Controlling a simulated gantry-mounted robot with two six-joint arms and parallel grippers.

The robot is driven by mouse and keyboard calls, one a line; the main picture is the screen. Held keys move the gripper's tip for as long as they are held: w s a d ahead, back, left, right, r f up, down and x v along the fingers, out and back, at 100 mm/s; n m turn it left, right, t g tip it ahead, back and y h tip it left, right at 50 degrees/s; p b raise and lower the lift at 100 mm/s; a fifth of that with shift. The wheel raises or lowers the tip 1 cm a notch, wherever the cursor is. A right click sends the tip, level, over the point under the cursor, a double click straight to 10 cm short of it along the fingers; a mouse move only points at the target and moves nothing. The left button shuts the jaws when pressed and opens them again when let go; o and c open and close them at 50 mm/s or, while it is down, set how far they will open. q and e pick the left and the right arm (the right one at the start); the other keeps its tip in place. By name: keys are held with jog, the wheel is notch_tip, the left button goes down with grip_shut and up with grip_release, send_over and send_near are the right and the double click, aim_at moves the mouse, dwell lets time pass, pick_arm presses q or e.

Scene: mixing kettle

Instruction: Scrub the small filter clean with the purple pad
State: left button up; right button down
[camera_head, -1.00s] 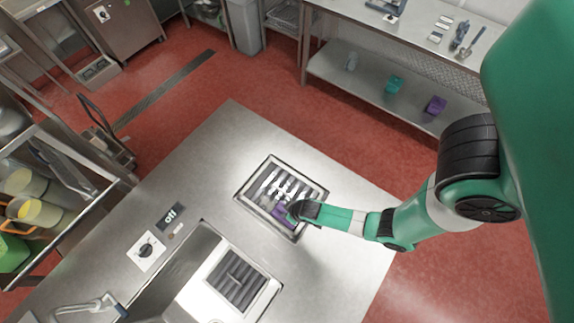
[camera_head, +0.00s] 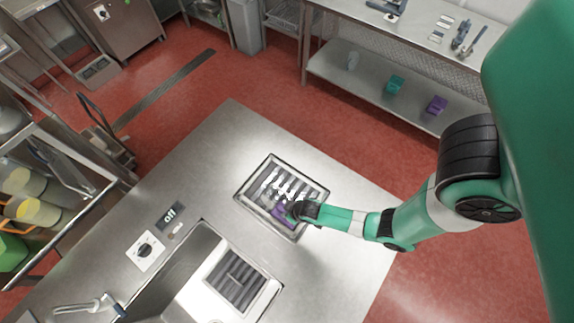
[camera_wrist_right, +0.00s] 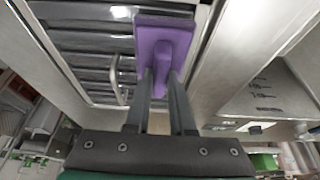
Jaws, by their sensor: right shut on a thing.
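The slats also show in the wrist view (camera_wrist_right: 88,42). My right gripper (camera_head: 292,211) is over the near side of this filter. It is shut on the raised grip of the purple pad (camera_wrist_right: 165,33), whose flat face is turned to the slats. The pad (camera_head: 279,213) appears to touch the slats, but the contact is hidden. My left gripper is out of view.
The sink basin (camera_head: 178,268) is left of the filter, with a tap (camera_head: 88,307) at its near end and a knob panel (camera_head: 146,250) beside it. A back shelf holds a teal block (camera_head: 396,85) and a purple block (camera_head: 437,105). The counter around the filter is clear.

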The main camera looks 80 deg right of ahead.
jog(key=shift+f+b, duration=0.55)
jog(key=shift+f, duration=0.1)
